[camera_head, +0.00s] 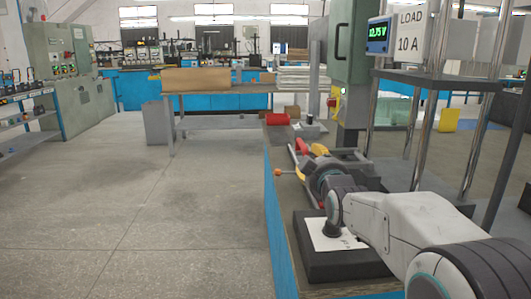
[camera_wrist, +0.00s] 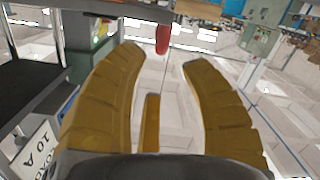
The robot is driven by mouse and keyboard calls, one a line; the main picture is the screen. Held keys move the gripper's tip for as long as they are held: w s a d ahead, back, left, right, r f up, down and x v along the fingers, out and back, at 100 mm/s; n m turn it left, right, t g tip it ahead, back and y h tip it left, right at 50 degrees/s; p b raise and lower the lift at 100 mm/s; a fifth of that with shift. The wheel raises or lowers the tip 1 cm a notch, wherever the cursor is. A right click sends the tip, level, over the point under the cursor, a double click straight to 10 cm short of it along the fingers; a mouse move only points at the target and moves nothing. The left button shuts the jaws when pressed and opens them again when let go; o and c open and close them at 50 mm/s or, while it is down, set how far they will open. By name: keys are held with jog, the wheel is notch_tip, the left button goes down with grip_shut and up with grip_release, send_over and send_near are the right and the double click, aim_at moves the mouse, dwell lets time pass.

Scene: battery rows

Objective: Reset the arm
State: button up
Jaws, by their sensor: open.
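My arm reaches in from the lower right of the head view, over a narrow blue-sided bench. My gripper (camera_head: 305,161) is at its far end, pointing away along the bench, partly hidden by my wrist. In the wrist view my gripper (camera_wrist: 160,57) shows two ribbed yellow fingers spread well apart with nothing between them. A short orange-yellow piece stands between their bases.
A black block with a white label (camera_head: 328,236) lies on the bench below my arm. A load stand with a "LOAD 10 A" sign (camera_head: 408,32) and metal posts rises at right. Open floor (camera_head: 150,210) is at left.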

jog(key=s+r+m+g+p, duration=0.1)
jog(key=s+r+g+p, duration=0.3)
jog(key=s+p, duration=0.7)
jog(key=s+r+m+g+p, duration=0.2)
jog(key=s+r+g+p, duration=0.2)
jog(key=s+p, duration=0.6)
jog(key=s+r+m+g+p, duration=0.2)
jog(key=s+r+g+p, duration=0.2)
jog(key=s+p, duration=0.7)
jog(key=s+g, duration=0.1)
jog(key=s, duration=0.7)
jog(key=shift+d+g+p, duration=0.3)
jog(key=shift+d, duration=0.1)
jog(key=shift+r, duration=0.1)
